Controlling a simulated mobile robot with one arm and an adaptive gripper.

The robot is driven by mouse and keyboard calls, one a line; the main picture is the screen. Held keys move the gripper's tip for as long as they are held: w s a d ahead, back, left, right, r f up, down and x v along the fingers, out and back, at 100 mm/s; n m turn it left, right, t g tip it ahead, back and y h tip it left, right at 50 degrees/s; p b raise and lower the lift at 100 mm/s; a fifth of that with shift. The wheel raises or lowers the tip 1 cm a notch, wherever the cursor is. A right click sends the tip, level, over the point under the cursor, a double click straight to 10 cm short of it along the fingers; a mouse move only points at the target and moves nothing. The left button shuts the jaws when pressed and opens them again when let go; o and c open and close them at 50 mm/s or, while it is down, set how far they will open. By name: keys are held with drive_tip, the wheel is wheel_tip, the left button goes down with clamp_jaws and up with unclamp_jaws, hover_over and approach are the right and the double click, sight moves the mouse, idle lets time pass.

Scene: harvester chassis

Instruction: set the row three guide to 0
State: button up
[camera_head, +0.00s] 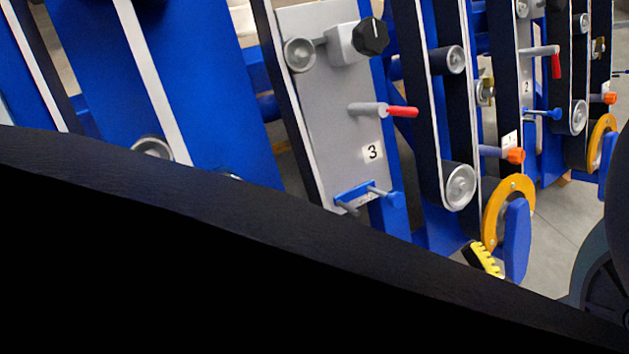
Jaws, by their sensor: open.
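The row three panel (335,130) is a tilted grey plate with a "3" label (372,152), in the upper middle of the head view. It carries a black knob (371,36) with a white mark on a grey block, a red-tipped lever (402,112) pointing right, and a small blue bracket (352,196) with a blue-ended pin (388,197) low down. I cannot tell which of these is the guide, and no scale can be read. A large black shape across the front hides what lies below the panel. My gripper is not in view.
Row two (525,85) stands further right with similar levers and an orange-ended handle (515,155). Black belts on rollers (459,186), a yellow wheel (512,190) and blue frame plates crowd around the panel. Some grey floor (570,225) shows at right.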

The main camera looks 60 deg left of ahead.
sight(400, 204)
drive_tip(key=a+b, duration=0.1)
drive_tip(key=a, duration=0.3)
drive_tip(key=a+b, duration=0.2)
drive_tip(key=a, duration=0.3)
drive_tip(key=w+a+b, duration=0.1)
drive_tip(key=a, duration=0.4)
drive_tip(key=shift+b, duration=0.35)
drive_tip(key=shift+a, duration=0.7)
drive_tip(key=shift+o, duration=0.5)
drive_tip(key=shift+w, duration=0.1)
clamp_jaws()
